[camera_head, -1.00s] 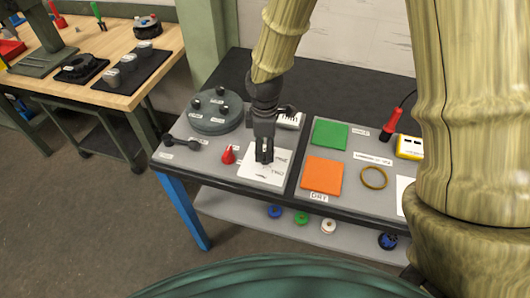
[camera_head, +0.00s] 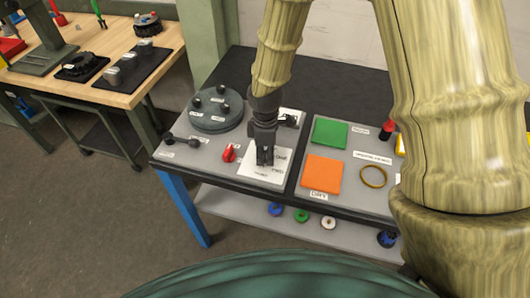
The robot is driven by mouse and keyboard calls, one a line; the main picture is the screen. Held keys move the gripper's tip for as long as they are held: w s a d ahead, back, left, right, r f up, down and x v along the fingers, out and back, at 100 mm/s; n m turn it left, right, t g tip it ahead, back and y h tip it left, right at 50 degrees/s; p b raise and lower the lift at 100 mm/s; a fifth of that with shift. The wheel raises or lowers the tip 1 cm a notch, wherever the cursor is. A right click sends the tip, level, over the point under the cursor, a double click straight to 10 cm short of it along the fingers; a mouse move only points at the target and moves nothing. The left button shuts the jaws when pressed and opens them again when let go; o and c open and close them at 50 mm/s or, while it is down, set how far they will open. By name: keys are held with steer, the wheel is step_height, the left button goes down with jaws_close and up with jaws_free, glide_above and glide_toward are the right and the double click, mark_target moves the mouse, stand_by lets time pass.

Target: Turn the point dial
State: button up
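A small red knob (camera_head: 229,153) with a pale mark sits on the grey bench panel; it looks like the point dial, though I cannot read its label. My gripper (camera_head: 265,161) points down over a white printed card (camera_head: 262,175), just right of the red knob and apart from it. The fingertips are small and dark, so I cannot tell whether they are open or shut. No held object shows. The gripper hides part of the card and of the panel behind it.
A round grey disc (camera_head: 217,113) with dark knobs stands behind left. A dark bar-shaped handle (camera_head: 181,140) lies at the left. Green (camera_head: 330,133) and orange (camera_head: 322,174) squares and a brass ring (camera_head: 373,177) are at right. My arm covers the far right.

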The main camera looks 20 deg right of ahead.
mark_target(265, 153)
steer(key=shift+c, duration=1)
steer(key=m+p, duration=0.1)
steer(key=m, duration=0.4)
steer(key=shift+m, duration=0.4)
steer(key=m+p, duration=0.1)
steer(key=m, duration=0.5)
steer(key=shift+w, duration=0.1)
steer(key=o, duration=1)
steer(key=shift+r, duration=6)
